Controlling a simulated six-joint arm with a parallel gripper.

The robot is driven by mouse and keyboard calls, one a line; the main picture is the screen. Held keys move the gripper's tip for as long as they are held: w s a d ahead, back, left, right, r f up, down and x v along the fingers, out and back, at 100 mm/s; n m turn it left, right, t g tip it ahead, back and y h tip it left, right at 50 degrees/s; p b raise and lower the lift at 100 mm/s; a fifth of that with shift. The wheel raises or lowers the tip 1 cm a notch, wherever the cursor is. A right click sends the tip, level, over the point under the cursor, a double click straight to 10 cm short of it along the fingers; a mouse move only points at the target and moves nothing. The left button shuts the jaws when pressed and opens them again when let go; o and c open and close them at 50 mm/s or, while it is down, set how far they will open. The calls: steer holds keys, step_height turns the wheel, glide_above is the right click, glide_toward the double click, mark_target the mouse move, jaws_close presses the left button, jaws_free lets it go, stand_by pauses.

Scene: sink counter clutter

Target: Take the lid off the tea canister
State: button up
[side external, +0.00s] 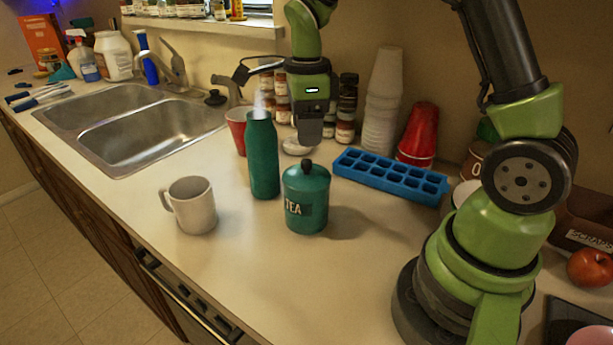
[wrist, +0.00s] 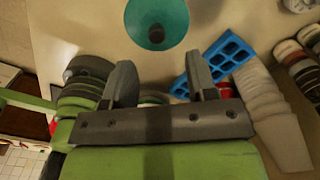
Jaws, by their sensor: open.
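My gripper (side external: 309,138) is above and a little behind the canister in the side view. In the wrist view its two fingers (wrist: 161,78) are spread and empty, and the lid lies beyond their tips. Nothing touches the lid.
A green bottle (side external: 263,160) stands close left of the canister, with a grey mug (side external: 194,207) farther left. A blue ice tray (side external: 390,178) lies to the right. Stacked cups (side external: 382,105) and spice jars (side external: 346,110) line the back. The counter in front is clear.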

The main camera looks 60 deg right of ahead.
mark_target(306, 161)
steer(key=f, duration=0.7)
steer(key=shift+s+a+f, duration=0.15)
steer(key=shift+a+f, duration=0.05)
jaws_close()
